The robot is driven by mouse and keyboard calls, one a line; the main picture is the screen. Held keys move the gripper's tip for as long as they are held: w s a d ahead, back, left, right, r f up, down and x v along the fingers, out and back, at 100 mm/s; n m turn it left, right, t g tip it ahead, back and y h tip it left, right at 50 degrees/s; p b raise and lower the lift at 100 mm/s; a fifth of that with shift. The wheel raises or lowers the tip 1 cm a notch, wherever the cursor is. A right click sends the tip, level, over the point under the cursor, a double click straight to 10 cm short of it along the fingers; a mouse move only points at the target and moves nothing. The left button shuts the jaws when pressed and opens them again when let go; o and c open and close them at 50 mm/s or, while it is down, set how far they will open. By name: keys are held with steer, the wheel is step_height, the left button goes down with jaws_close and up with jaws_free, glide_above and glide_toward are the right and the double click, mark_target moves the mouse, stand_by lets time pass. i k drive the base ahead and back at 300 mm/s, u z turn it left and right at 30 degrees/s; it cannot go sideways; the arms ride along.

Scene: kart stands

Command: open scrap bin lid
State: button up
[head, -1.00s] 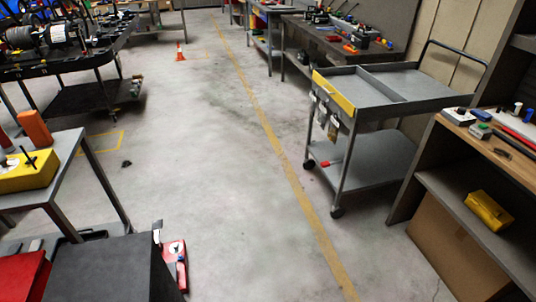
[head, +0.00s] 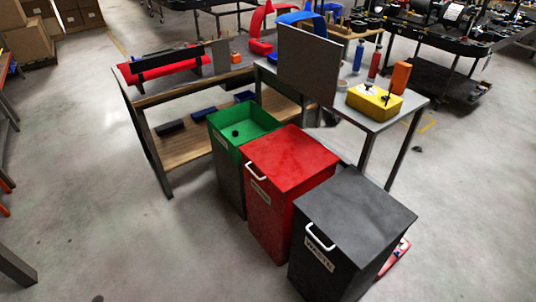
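Three bins stand side by side on the floor. The green bin (head: 229,172) is open at the top, and its green inside shows with a small dark object in it. The red bin (head: 290,158) in the middle has a flat red lid that is shut, with a white handle (head: 257,171) at its front edge. The black bin (head: 355,215) has a shut dark lid, a white handle (head: 319,237) and a label that seems to read "WASTE". The red bin's label is too small to read, so I cannot tell which bin is the scrap bin. My gripper is not in view.
A wood-shelved bench (head: 180,150) stands behind the green bin. A grey table (head: 405,106) with a yellow box (head: 374,102) and an upright grey panel (head: 308,65) stands behind the bins. A red object (head: 397,256) lies beside the black bin. Floor at front left is clear.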

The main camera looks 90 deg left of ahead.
mark_target(287, 156)
steer(key=u, duration=2.75)
steer(key=k, duration=0.6)
steer(key=z, duration=0.8)
steer(key=i, duration=1.4)
steer(key=u, duration=1.2)
steer(key=i, duration=0.4)
steer(key=u, duration=0.35)
